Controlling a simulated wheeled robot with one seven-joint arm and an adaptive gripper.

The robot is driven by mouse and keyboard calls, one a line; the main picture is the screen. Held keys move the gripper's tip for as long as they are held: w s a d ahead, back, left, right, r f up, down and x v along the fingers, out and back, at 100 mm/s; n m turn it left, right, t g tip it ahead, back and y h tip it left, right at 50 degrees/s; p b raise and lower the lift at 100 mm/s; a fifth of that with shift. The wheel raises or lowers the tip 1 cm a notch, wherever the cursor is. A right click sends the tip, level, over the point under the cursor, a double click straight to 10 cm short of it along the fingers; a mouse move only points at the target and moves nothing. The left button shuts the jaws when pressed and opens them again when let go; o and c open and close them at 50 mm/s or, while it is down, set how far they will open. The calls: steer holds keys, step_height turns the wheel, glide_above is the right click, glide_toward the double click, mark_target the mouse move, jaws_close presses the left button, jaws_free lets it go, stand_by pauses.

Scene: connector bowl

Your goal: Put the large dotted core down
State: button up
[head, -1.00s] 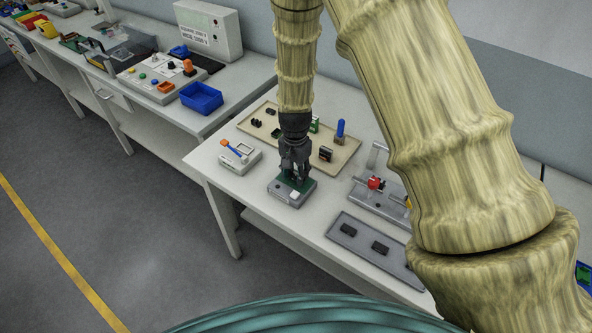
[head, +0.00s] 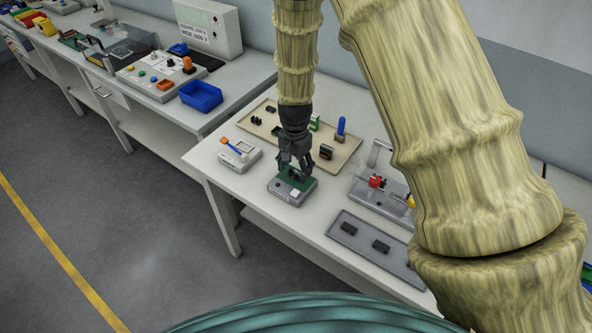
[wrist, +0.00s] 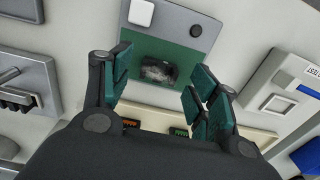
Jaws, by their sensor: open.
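The large dotted core (wrist: 158,71), a dark block with a pale speckled top, sits on the green pad (wrist: 181,52) of a grey fixture (head: 283,194). My gripper (head: 296,170) is open above this pad. In the wrist view its two fingers (wrist: 159,76) stand apart, one on each side of the core, with a visible gap to it on both sides. In the head view the fingers partly hide the core. The fixture also carries a white square button (wrist: 141,12) and a dark round knob (wrist: 195,31).
A beige tray (head: 345,158) with small parts, including a blue-handled one (head: 341,126), lies behind. A grey tray (head: 362,252) with two dark blocks is at front right. A fixture with a red part (head: 376,181) stands right; a white device (head: 240,157) stands left.

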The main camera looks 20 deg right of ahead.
mark_target(295, 173)
step_height(295, 173, up, 11)
steer(key=b, duration=0.3)
steer(key=shift+f, duration=0.2)
steer(key=shift+s, duration=0.1)
stand_by(1.8)
